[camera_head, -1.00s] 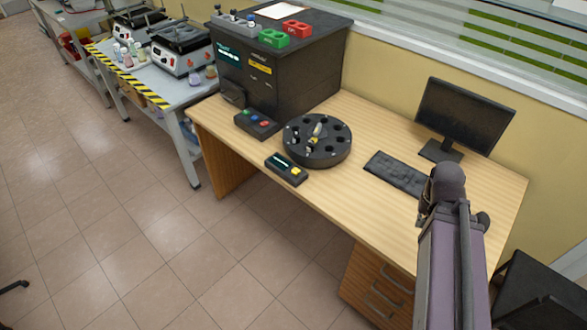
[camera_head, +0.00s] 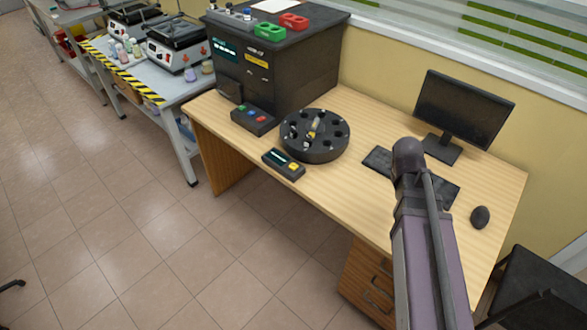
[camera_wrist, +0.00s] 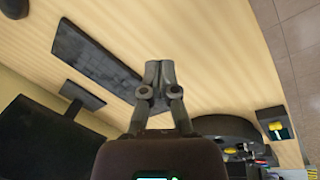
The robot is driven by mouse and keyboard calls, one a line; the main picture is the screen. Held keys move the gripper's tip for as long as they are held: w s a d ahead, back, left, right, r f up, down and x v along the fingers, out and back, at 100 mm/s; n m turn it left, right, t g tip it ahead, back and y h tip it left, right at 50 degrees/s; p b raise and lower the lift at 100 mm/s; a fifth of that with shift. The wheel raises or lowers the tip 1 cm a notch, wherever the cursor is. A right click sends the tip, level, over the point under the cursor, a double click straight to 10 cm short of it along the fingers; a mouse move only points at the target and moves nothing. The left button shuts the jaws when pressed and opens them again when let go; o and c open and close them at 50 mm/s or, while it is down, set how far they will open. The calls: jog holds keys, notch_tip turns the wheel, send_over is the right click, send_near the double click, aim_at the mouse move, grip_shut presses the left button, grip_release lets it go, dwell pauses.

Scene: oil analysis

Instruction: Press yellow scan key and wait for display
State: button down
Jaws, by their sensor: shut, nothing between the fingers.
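The small dark scan box (camera_head: 272,163) lies on the wooden desk near its front edge, with the yellow scan key (camera_head: 293,167) at its right end. Its small display (camera_head: 279,156) looks lit, but the text is too small to read. In the wrist view the yellow key (camera_wrist: 276,126) shows at the right, well apart from my fingers. My gripper (camera_wrist: 160,70) is shut and empty, seen over the desk beside the keyboard. In the head view my arm is at the right of the desk and hides the gripper.
A round black carousel (camera_head: 315,150) with a vial stands just behind the scan box. A button box (camera_head: 252,120) and the large black analyser (camera_head: 290,65) are behind it. The keyboard (camera_head: 443,190), monitor (camera_head: 465,105) and mouse (camera_head: 480,217) are at the right. Bare desk lies between carousel and keyboard.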

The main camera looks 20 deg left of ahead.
jog(key=w+a+n+t+h+b, duration=0.1)
jog(key=w+a+n+t, duration=0.1)
jog(key=w+a+n, duration=0.45)
jog(key=w+a+n+t+h+b, duration=0.1)
jog(key=w+a+n, duration=0.15)
jog(key=a, duration=0.75)
jog(key=n+t+y+b, duration=0.15)
jog(key=n+t, duration=0.25)
jog(key=n, duration=0.5)
send_over(292, 166)
jog(key=shift+s+r+b, duration=0.15)
jog(key=shift+r+b, duration=0.2)
jog(key=shift+b, duration=0.05)
jog(key=shift+f, duration=0.15)
notch_tip(292, 166, down, 9)
jog(key=b, duration=0.8)
jog(key=shift+r+b, duration=0.2)
jog(key=shift+b, duration=0.2)
jog(key=shift+f, duration=0.15)
jog(key=shift+f+b, duration=0.25)
jog(key=shift+b, duration=0.2)
